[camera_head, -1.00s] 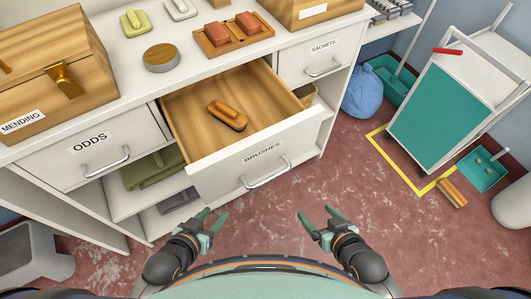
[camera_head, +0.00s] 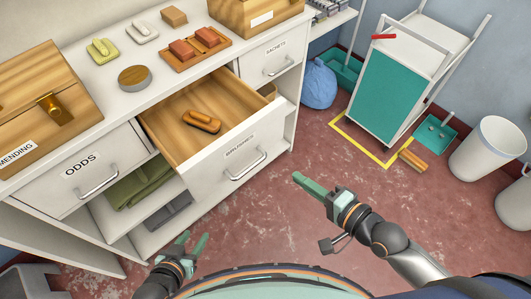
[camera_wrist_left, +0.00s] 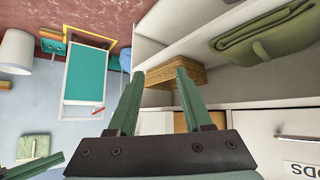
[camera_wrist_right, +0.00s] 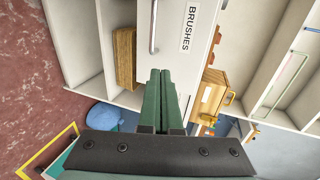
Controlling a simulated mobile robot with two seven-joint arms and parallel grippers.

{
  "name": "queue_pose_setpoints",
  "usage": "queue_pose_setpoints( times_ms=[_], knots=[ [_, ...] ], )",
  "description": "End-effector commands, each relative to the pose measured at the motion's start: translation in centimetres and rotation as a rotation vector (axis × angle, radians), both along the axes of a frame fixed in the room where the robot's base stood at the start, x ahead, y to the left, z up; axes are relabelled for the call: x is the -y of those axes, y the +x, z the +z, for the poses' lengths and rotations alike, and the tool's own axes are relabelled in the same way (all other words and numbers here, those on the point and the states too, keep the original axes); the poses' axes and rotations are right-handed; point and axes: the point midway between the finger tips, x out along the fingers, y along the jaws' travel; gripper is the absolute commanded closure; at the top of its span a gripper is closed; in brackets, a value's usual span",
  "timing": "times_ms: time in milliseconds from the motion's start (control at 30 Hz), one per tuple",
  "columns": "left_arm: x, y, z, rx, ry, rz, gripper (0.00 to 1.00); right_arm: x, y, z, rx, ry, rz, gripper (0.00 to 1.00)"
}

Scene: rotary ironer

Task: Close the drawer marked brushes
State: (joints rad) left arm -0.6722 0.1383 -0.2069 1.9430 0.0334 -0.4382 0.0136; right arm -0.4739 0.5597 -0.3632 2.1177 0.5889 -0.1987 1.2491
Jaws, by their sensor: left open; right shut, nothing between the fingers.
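The drawer marked brushes (camera_head: 236,156) stands pulled out from the white cabinet, with a wooden brush (camera_head: 202,121) lying inside it. Its front has a silver bar handle (camera_head: 246,166) and the label; the label also shows in the right wrist view (camera_wrist_right: 189,28). My right gripper (camera_head: 298,177) is shut and empty, in front of the drawer and right of its handle, apart from it. My left gripper (camera_head: 192,241) is open and empty, low in front of the cabinet and below the drawer front.
The ODDS drawer (camera_head: 84,165) and the SACHETS drawer (camera_head: 268,62) are shut on either side. A blue bag (camera_head: 319,82) and a cart with a teal panel (camera_head: 378,100) stand at the right. The red floor before the cabinet is open.

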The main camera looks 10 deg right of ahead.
Motion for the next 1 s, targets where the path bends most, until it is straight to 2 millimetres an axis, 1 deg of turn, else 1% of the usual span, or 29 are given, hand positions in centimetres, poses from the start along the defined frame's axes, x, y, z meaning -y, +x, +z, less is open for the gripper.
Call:
queue_pose_setpoints(
  times_ms=[133, 267, 600, 700, 800, 1000],
  knots=[
    [0.1, 0.1, -0.1, 0.002, -0.003, 0.002, 0.50, -0.6, 1.0, -0.3, -0.001, 0.012, -0.004, 1.00],
    [0.1, 0.3, -0.3, 0.005, -0.003, 0.002, 0.50, -1.8, 2.6, -0.9, 0.001, 0.009, -0.003, 1.00],
    [0.6, 1.1, -0.5, 0.015, -0.011, -0.006, 0.50, -5.6, 7.8, -3.0, 0.000, 0.007, -0.003, 1.00],
    [0.7, 1.1, -0.4, 0.014, -0.011, -0.008, 0.50, -6.6, 9.1, -2.9, 0.001, 0.007, -0.003, 1.00],
    [0.8, 1.1, -0.4, 0.014, -0.012, -0.010, 0.50, -7.2, 10.1, -3.0, -0.001, 0.005, -0.002, 1.00],
    [0.9, 1.2, -0.2, 0.016, -0.014, -0.011, 0.50, -7.8, 10.9, -3.0, -0.003, 0.004, -0.002, 1.00]
  ],
)
